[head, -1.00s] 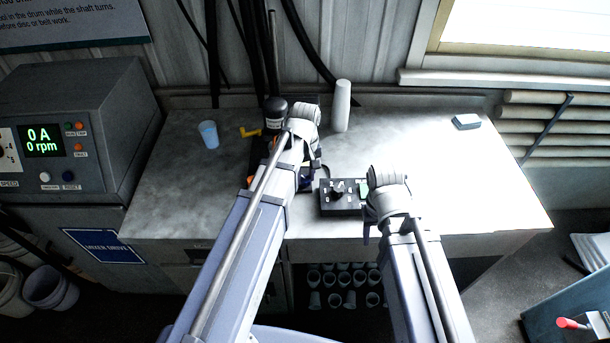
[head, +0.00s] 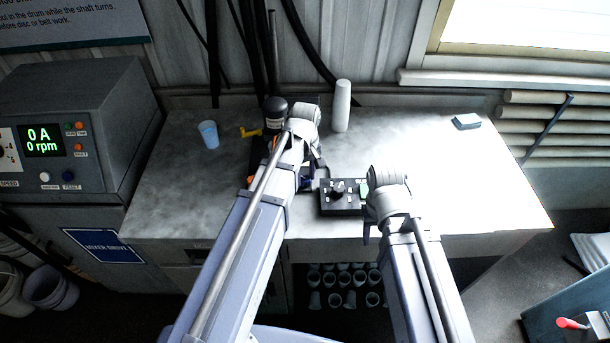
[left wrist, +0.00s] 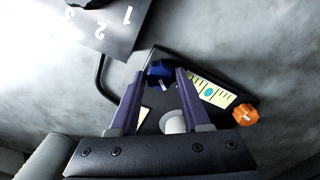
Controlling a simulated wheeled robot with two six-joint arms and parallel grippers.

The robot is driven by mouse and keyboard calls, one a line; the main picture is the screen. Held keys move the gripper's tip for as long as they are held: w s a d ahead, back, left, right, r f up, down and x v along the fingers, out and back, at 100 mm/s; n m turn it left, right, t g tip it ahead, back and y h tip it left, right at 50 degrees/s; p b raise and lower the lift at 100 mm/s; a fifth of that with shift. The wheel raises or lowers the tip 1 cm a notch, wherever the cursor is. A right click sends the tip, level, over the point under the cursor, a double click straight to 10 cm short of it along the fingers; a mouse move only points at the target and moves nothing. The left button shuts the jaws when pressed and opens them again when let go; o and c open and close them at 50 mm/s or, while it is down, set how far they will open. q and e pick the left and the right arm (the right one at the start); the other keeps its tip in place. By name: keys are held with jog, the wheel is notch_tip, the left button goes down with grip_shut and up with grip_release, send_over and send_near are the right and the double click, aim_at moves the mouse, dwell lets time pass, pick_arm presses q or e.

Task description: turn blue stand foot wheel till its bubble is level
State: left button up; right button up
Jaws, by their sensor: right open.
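The blue foot wheel (left wrist: 160,73) shows in the left wrist view between the tips of my left gripper (left wrist: 160,78). The fingers stand apart on either side of it, with no clear grip seen. Beside it lies a pale marked level strip (left wrist: 221,97) with a cyan bubble (left wrist: 209,92); whether the bubble is centred is hard to tell. An orange wheel (left wrist: 245,114) sits beyond the strip. In the head view my left wrist hides most of the dark stand (head: 258,165). My right gripper (head: 367,231) is open by the control box, its fingers mostly hidden.
A black control box (head: 340,205) with a dial stands right of the stand. A blue cup (head: 208,134), a white cylinder (head: 341,105) and a small block (head: 466,121) stand on the bench (head: 450,180).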

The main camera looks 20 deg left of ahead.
aim_at(305, 178)
pick_arm(q)
jog(key=shift+o, duration=0.2)
notch_tip(305, 178, up, 8)
jog(key=p, duration=0.8)
jog(key=shift+f, duration=0.1)
jog(key=s+d+m, duration=0.2)
jog(key=s, duration=0.1)
jog(key=s+d+m, duration=0.2)
jog(key=s+m, duration=0.1)
jog(key=s+d+m, duration=0.2)
jog(key=s+d, duration=0.1)
jog(key=shift+d+f+y+b, duration=0.1)
jog(key=shift+f+y+b, duration=0.15)
jog(key=shift+y+b, duration=0.15)
jog(key=s+d+m, duration=0.3)
jog(key=s+m, duration=0.2)
jog(key=m, duration=0.1)
jog(key=shift+s+d, duration=0.2)
jog(key=shift+s, duration=0.15)
